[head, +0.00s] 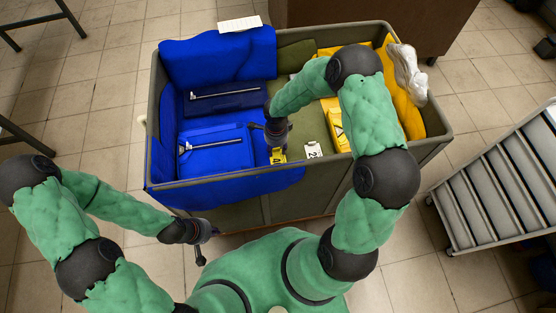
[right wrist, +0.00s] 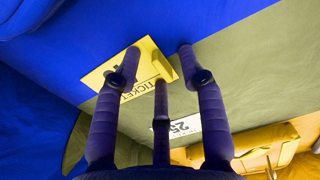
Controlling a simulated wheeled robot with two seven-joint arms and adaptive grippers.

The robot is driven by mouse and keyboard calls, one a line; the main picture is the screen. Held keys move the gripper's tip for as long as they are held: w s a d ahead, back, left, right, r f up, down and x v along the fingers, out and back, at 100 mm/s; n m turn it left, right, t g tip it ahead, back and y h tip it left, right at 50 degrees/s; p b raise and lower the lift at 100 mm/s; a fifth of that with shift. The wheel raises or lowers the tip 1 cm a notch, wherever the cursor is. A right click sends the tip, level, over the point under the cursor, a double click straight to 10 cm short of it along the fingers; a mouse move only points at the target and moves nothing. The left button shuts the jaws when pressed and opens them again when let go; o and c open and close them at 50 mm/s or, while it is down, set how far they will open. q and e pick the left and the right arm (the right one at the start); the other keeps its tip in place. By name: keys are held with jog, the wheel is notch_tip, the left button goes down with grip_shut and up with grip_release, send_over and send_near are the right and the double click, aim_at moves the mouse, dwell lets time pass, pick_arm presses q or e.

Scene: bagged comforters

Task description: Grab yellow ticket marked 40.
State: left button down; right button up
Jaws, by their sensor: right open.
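A yellow ticket (head: 278,157) lies on blue and olive fabric at the near side of the cart. In the right wrist view the yellow ticket (right wrist: 148,58) shows the word TICKET; its number is mostly hidden behind a finger. My right gripper (head: 276,137) is open just above the ticket, pointing down into the cart. In the right wrist view the spread fingers of the right gripper (right wrist: 160,78) overlap the ticket; I cannot tell whether they touch it. My left gripper (head: 203,238) hangs outside the cart at its near left, apart from the ticket; its finger opening is unclear.
The cart (head: 232,208) holds blue, olive and yellow bags. A white ticket (head: 313,150) lies right of the yellow one. Another white card (head: 240,24) sits at the back rim. A grey rack (head: 490,180) stands at the right.

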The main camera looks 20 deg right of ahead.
jog(key=shift+r, duration=0.1)
jog(key=c, duration=0.8)
